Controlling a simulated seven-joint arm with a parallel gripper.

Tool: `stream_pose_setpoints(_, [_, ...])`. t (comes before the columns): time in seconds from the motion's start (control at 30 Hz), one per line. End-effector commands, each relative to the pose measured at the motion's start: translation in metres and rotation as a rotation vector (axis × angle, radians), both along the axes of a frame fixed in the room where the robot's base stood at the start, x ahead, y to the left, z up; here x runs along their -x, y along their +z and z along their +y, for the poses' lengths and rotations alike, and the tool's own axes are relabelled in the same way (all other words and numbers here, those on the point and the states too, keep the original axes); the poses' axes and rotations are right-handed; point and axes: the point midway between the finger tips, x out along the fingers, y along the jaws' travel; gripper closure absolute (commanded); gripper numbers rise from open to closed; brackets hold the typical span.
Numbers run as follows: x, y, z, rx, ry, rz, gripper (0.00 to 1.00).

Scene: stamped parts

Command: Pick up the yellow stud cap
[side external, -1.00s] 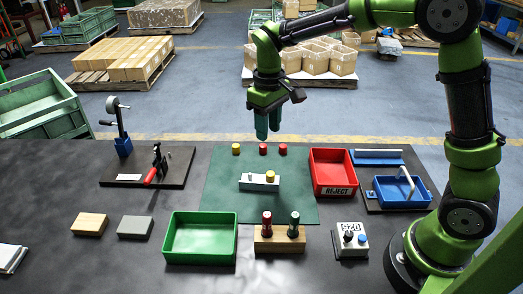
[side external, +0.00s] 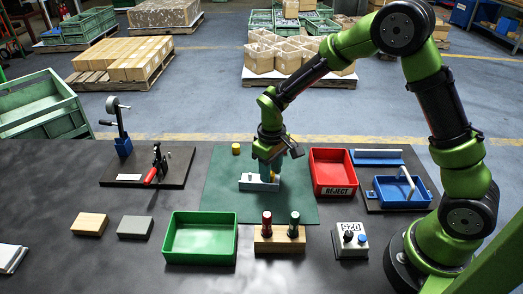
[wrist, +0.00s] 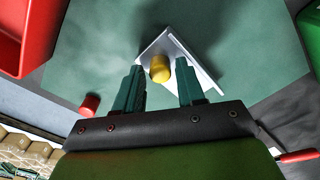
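A yellow stud cap (wrist: 160,68) sits on a pale grey block or bracket, seen in the wrist view between and just beyond my fingertips. The pale block (side external: 250,183) also shows in the side view on the green mat, and there my gripper largely hides the cap on it. My gripper (side external: 271,174) points down over the right part of this block. In the wrist view my gripper (wrist: 160,88) is open, with clear space between its two dark green fingers. A second yellow cap (side external: 236,149) stands at the back left of the mat.
A red cap (wrist: 90,104) shows beside my gripper in the wrist view. A red reject bin (side external: 333,186) stands right of the green mat (side external: 220,205). A wooden stand (side external: 280,240) with red and green pieces is in front, beside a green tray (side external: 170,252).

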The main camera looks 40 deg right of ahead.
Motion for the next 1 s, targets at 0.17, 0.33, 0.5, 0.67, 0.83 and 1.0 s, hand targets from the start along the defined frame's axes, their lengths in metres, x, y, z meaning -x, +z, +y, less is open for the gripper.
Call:
stream_pose_setpoints(0.17, [0.000,-0.001,0.000,0.000,0.000,-0.001,0.61])
stream_pose_setpoints(0.33, [0.000,-0.001,0.000,0.000,0.000,-0.001,0.81])
stream_pose_setpoints(0.5, [0.000,0.000,0.000,0.000,0.000,-0.001,1.00])
stream_pose_setpoints(0.67, [0.000,0.000,0.000,0.000,0.000,-0.001,1.00])
stream_pose_setpoints(0.83, [-0.001,0.005,0.000,0.000,0.001,-0.003,1.00])
stream_pose_setpoints(1.0, [-0.001,0.023,0.000,-0.001,0.000,-0.005,1.00])
